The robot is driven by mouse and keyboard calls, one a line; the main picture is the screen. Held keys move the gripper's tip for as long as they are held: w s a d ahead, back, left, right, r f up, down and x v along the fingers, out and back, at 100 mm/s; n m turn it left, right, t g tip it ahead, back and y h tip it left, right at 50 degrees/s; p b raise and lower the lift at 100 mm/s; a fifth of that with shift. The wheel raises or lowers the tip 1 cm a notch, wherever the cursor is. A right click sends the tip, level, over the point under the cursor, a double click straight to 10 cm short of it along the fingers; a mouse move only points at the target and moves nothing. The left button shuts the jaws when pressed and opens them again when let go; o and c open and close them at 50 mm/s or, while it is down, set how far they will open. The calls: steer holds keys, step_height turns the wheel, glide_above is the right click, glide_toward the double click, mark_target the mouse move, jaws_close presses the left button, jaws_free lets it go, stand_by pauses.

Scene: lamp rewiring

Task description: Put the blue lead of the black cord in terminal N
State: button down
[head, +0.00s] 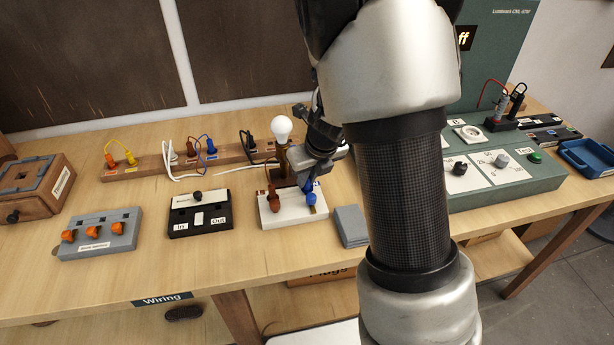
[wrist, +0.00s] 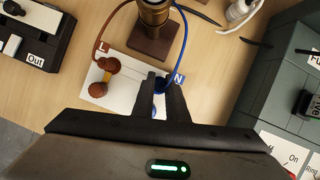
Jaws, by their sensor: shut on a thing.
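The white terminal block (head: 292,218) stands on the bench. Its L side has a brown lead and brown terminal knob (head: 273,194); in the wrist view they show by the L label (wrist: 103,48). The N label (wrist: 178,79) is at the block's other side. My gripper (wrist: 160,84) is shut on the blue lead (wrist: 186,38) at the N side, just above or at the blue terminal knob (head: 311,198). The fingers hide the lead's tip, so I cannot tell whether it is inside the terminal. The blue wire loops back past the lamp stand's wooden base (wrist: 150,42).
A bulb (head: 282,127) stands close behind the block. The black In/Out box (head: 200,218) is to the left, a grey pad (head: 351,226) to the right, and the green test console (head: 515,182) farther right. A wooden rack (head: 150,166) with plugs runs behind.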

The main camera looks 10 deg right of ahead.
steer(key=shift+f+b, duration=0.4)
steer(key=shift+f, duration=0.2)
stand_by(0.9)
steer(key=c, duration=1.7)
jaws_free()
steer(key=shift+o, duration=0.2)
steer(key=s+a+r+n+y+p, duration=0.1)
steer(key=s+r+n+p, duration=0.4)
steer(key=r, duration=0.6)
steer(key=s+r+n+p, duration=0.4)
steer(key=s+r+n, duration=0.15)
steer(key=r, duration=0.65)
steer(key=s+r+n+h, duration=0.1)
steer(key=s+r+n, duration=0.3)
steer(key=s+n, duration=0.3)
steer(key=s+d+r+n+t+h, duration=0.1)
steer(key=s+r+n, duration=0.2)
steer(key=s+n, duration=0.4)
steer(key=n, duration=0.8)
steer(key=shift+s+r, duration=0.3)
steer(key=shift+r, duration=0.05)
